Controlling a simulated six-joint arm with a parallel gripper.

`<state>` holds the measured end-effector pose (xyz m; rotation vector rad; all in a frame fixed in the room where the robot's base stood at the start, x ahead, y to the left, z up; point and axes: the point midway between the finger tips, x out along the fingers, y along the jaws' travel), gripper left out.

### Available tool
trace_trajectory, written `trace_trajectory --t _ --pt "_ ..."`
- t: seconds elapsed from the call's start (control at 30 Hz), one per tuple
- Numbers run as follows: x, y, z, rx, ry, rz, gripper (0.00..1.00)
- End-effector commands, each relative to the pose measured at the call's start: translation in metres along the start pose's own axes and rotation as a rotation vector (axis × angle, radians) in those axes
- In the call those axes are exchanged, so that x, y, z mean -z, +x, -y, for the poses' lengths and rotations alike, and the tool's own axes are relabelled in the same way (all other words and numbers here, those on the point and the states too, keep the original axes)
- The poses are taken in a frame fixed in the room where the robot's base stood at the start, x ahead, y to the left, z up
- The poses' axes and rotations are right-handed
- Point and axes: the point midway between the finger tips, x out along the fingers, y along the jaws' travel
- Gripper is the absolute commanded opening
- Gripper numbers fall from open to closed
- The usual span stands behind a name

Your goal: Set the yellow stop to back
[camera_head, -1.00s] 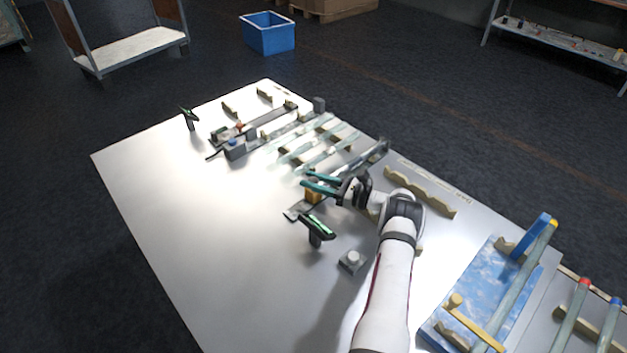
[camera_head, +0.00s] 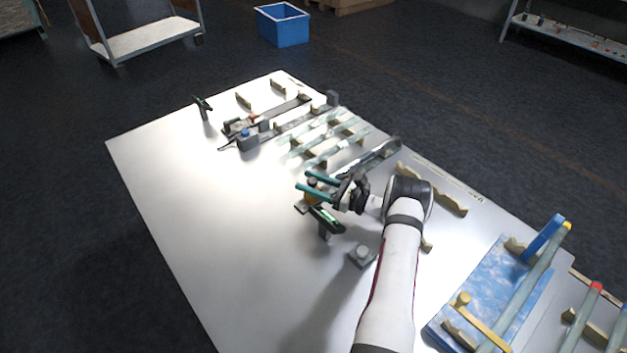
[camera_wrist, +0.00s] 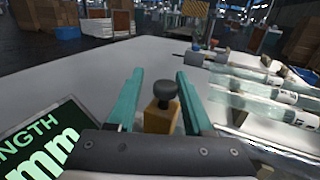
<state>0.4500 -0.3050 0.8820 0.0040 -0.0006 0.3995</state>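The yellow stop (camera_wrist: 159,118) is a yellow-brown block with a dark round knob on top. In the wrist view it stands upright between my two teal fingers, with a gap on each side of the knob. In the head view the stop (camera_head: 313,183) shows only as a small yellow patch between the fingers, over the near-left end of a dark rail (camera_head: 378,152). My gripper (camera_head: 303,180) is open around the stop; it also shows in the wrist view (camera_wrist: 160,92).
A grey button box (camera_head: 361,257) is nearer. Glass tubes (camera_head: 330,140) lie on supports beyond. The table's left side is clear.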

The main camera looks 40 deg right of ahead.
Motion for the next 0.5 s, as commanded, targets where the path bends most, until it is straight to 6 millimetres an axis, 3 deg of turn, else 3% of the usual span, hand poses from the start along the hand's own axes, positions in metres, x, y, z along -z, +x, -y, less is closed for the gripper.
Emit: trace_trajectory --t 0.03,0.1,0.37,0.5 --pt "0.0 0.0 0.0 -0.001 0.0 0.0 0.54" --pt "0.0 0.0 0.0 0.001 -0.001 -0.001 0.64" --pt "0.0 -0.001 0.002 0.005 -0.003 -0.001 0.64" --pt "0.0 -0.014 0.003 0.008 -0.003 -0.002 0.64"
